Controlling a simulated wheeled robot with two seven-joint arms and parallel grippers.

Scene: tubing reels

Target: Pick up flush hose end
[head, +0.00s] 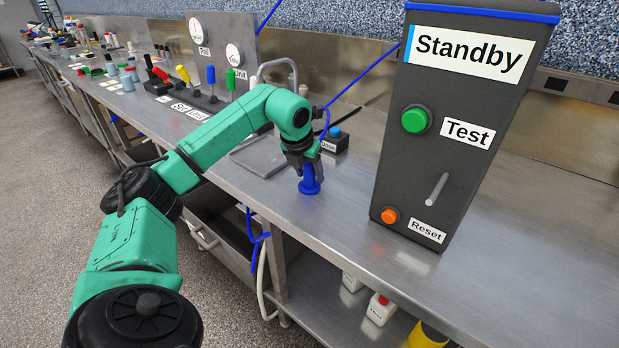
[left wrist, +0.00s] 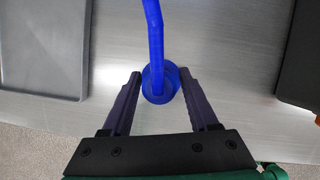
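The blue flush hose end (head: 310,184) stands upright on the steel bench, with its wider blue base at the bench top. My left gripper (head: 303,168) points down over it. In the left wrist view the blue hose end (left wrist: 160,85) lies between the two fingertips of my left gripper (left wrist: 160,72). The fingers are apart, one on each side, with what look like narrow gaps. I cannot tell whether either finger touches it. The blue hose runs up from it in the left wrist view. My right gripper is not in view.
A dark control box (head: 449,100) marked Standby, with Test and Reset buttons, stands close on the right. A grey tray (left wrist: 42,50) and a small box with a blue button (head: 335,140) are nearby. A bench edge is in front.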

